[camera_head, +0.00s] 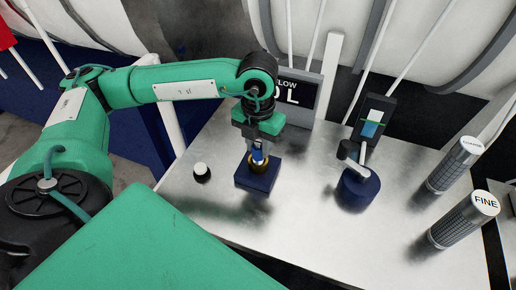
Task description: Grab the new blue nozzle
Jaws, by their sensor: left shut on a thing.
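The blue nozzle (257,156) is at the top of a dark blue block (257,180) on the metal table. A brass-coloured ring shows around its lower part. My left gripper (257,148) reaches down from above and is shut on the nozzle. The nozzle is upright, directly over the block; I cannot tell whether it still touches it. The fingers partly hide the nozzle. My right gripper is not in view.
A black-and-white knob (202,171) stands left of the block. A sign (297,95) stands behind. The metal table (300,222) is clear in front.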

